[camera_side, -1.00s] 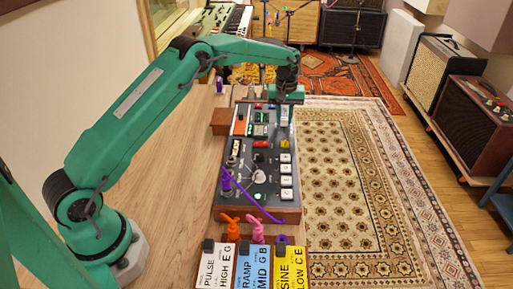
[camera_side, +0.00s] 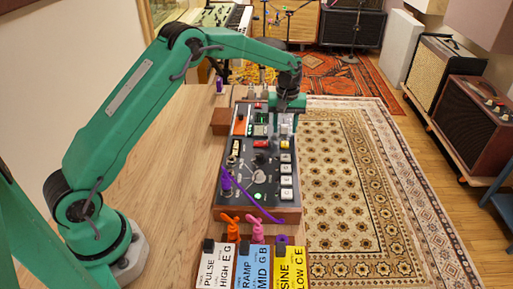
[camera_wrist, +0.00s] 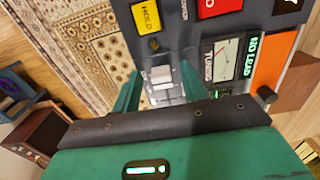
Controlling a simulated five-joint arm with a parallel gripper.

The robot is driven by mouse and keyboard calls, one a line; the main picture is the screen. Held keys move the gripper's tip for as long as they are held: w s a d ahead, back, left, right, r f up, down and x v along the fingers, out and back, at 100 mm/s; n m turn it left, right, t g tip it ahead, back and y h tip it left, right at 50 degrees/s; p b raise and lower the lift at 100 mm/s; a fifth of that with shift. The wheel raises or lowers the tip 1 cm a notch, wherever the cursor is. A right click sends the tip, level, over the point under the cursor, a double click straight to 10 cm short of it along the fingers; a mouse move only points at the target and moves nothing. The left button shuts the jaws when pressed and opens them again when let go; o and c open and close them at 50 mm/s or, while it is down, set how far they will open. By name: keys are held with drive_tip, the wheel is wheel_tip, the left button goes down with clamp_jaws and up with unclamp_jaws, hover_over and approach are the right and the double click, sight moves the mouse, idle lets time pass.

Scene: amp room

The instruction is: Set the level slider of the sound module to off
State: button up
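The sound module (camera_side: 240,185) is a dark grey panel with wooden ends on the wooden table. In the wrist view, a light grey slider knob (camera_wrist: 162,75) stands on the panel near a yellow HOLD button. My gripper (camera_wrist: 160,78) is open, with one green finger on each side of the knob. I cannot tell whether either finger touches it. Lettering beside the knob is too small to read surely. In the side view my gripper (camera_side: 285,130) points down over the module's right side and hides the slider there.
On the module are a red button (camera_wrist: 213,6), the yellow HOLD button (camera_wrist: 146,16), a meter (camera_wrist: 220,60) and white keys (camera_side: 286,181). A purple cable (camera_side: 245,199) loops over its near end.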

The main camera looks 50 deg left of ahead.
sight(285, 127)
drive_tip(key=shift+w+a, duration=0.1)
drive_tip(key=shift+a, duration=0.05)
drive_tip(key=shift+r, duration=0.2)
wheel_tip(285, 127, up, 7)
drive_tip(key=shift+r, duration=0.2)
idle(0.5)
